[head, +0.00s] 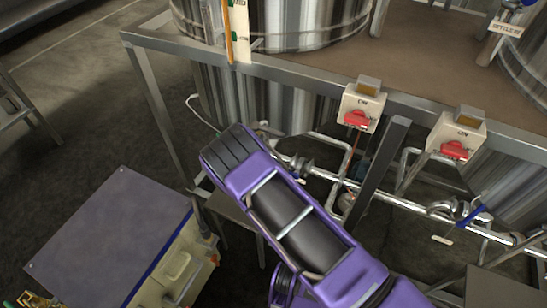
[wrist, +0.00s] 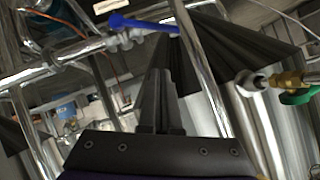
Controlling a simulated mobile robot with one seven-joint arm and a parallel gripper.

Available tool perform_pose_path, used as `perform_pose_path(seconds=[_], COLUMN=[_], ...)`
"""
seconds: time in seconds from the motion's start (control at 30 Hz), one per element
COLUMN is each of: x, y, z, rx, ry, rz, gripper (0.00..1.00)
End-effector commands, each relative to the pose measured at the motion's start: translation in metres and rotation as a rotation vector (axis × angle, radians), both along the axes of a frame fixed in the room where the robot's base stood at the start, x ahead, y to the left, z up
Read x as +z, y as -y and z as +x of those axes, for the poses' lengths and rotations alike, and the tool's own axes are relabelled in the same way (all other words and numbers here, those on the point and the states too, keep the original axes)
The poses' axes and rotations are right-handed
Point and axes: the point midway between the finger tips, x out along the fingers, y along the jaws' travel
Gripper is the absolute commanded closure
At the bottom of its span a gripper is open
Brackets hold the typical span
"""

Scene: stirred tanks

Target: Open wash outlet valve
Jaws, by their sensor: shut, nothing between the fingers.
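A blue lever-handled valve (wrist: 143,24) sits on a shiny pipe near the top of the wrist view. My gripper (wrist: 161,76) points up the picture with its fingers together and empty. Its fingertips are below the blue lever in the picture, with a visible gap; the depth between them is unclear. The head view shows a blue-handled valve (head: 472,215) on the pipe run at the right; I cannot tell if it is the same one. No readable label marks the wash outlet valve. My gripper is hidden behind my purple arm in the head view.
A green-handled brass valve (wrist: 297,96) is at the right of the wrist view. Pipes and posts crowd the space under the frame. Open floor lies at left.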

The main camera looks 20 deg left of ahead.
Motion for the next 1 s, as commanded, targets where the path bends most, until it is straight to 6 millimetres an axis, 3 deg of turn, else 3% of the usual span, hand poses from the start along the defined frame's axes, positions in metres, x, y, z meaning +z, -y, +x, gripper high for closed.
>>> perform_pose_path(seconds=[0.23, 0.7, 1.0], x=[-0.007, -0.051, -0.080], y=[-0.001, -0.017, -0.033], z=[0.012, 0.085, 0.091], rx=[-0.037, -0.034, -0.032], ry=[-0.010, -0.011, -0.010], rz=[0.034, 0.032, 0.031], gripper=[1.00, 1.00, 1.00])
